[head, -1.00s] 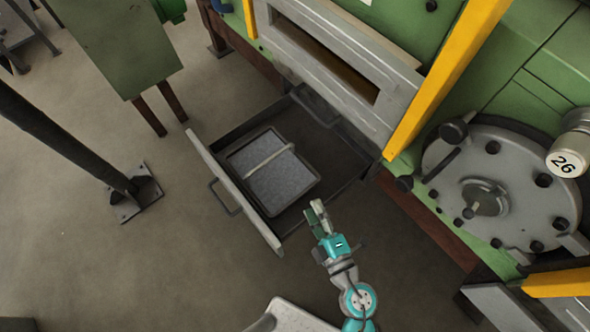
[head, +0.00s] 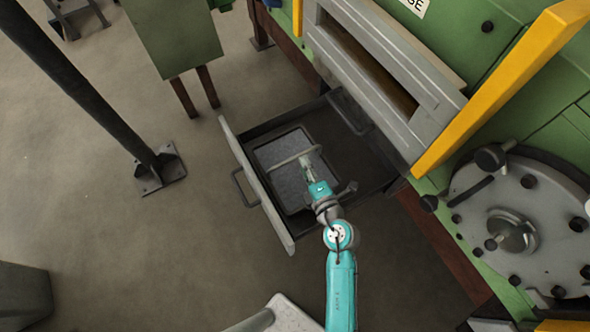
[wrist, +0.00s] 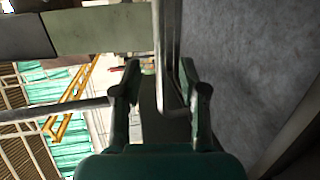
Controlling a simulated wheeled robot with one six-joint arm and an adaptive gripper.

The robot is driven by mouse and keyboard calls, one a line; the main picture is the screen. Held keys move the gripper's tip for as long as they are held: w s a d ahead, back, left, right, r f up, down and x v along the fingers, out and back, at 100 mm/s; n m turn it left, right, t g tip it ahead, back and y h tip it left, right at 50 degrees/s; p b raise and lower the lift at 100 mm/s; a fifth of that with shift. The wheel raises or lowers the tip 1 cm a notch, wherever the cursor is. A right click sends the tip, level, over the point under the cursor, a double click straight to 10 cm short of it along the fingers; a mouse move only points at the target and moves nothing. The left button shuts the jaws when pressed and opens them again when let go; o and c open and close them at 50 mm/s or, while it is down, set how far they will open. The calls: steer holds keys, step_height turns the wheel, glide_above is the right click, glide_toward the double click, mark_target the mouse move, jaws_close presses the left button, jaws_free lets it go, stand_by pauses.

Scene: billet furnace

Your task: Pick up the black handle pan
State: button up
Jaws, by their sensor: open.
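The pan (head: 278,180) is a dark-rimmed rectangular tray with a speckled grey inside. It lies in the open drawer (head: 373,170). A pale bar handle (head: 288,161) spans the pan from side to side. My gripper (head: 308,166) is over the pan, at the right part of the handle, and hides some of it. In the wrist view my gripper (wrist: 160,75) is open, and the handle bar (wrist: 168,50) shows between its two fingers. The pan's grey inside (wrist: 240,70) fills the right of that view. I cannot tell whether a finger touches the bar.
The drawer's front panel (head: 257,185) stands up left of the pan, with a pull handle (head: 243,188) outside. The grey furnace frame (head: 385,75) and a yellow bar (head: 490,90) rise behind. A dark post (head: 85,85) stands left. The floor between is clear.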

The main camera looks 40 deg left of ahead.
mark_target(297, 156)
steer(key=x, duration=0.5)
steer(key=shift+s+a, duration=0.25)
steer(key=shift+s, duration=0.1)
jaws_close()
steer(key=shift+r, duration=0.1)
